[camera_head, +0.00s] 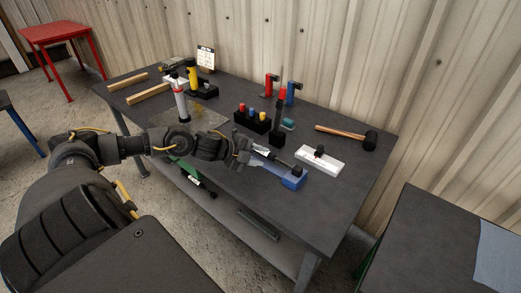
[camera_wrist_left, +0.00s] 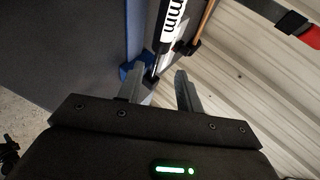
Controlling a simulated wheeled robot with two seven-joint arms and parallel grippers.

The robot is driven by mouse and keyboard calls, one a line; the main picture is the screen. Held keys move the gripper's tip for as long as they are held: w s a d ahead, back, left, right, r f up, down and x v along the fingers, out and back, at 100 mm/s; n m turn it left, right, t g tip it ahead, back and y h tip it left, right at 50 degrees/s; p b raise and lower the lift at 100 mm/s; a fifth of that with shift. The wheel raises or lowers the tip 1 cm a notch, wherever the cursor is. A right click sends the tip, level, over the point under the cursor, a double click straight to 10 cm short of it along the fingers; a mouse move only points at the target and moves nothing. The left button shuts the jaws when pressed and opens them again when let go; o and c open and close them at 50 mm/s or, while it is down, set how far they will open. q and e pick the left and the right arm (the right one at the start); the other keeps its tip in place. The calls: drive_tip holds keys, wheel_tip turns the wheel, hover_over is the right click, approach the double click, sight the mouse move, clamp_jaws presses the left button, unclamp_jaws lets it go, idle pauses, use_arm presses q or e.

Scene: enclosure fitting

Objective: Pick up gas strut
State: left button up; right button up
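The gas strut, a dark cylinder with a white printed label (camera_head: 262,151), lies along a blue cradle (camera_head: 292,180) near the table's front edge. In the left wrist view the strut's white body with black print (camera_wrist_left: 172,25) is just ahead, and its thin rod points toward my fingers. My left gripper (camera_head: 244,152) is beside the near end of the strut. In the wrist view its two fingers (camera_wrist_left: 161,88) are apart, with the rod end appearing between or just beyond their tips. I cannot tell whether they touch it. My right gripper is not in view.
A white block with a dark knob (camera_head: 320,160) stands right of the cradle. A hammer (camera_head: 347,134) lies at the back right. A black block with coloured caps (camera_head: 252,120) and red and blue upright tools (camera_head: 271,86) stand behind. The table's right front is clear.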

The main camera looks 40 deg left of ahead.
sight(277, 160)
use_arm(q)
drive_tip(key=shift+w+d+f, duration=0.25)
drive_tip(key=shift+w+d, duration=0.2)
drive_tip(key=shift+w, duration=0.2)
drive_tip(key=shift+w+d+f+p, duration=0.15)
drive_tip(key=shift+w+d+p, duration=0.1)
drive_tip(key=shift+p, duration=0.15)
drive_tip(key=p+x, duration=0.1)
drive_tip(key=x, duration=0.2)
drive_tip(key=shift+w+f, duration=0.2)
drive_tip(key=shift+f, duration=0.1)
drive_tip(key=shift+w+d+f, duration=0.15)
drive_tip(key=shift+w+f, duration=0.1)
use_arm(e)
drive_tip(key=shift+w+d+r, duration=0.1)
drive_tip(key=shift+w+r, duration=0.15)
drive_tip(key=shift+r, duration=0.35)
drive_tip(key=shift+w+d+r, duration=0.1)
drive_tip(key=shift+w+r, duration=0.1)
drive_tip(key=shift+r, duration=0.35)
use_arm(q)
drive_tip(key=shift+c, duration=0.2)
clamp_jaws()
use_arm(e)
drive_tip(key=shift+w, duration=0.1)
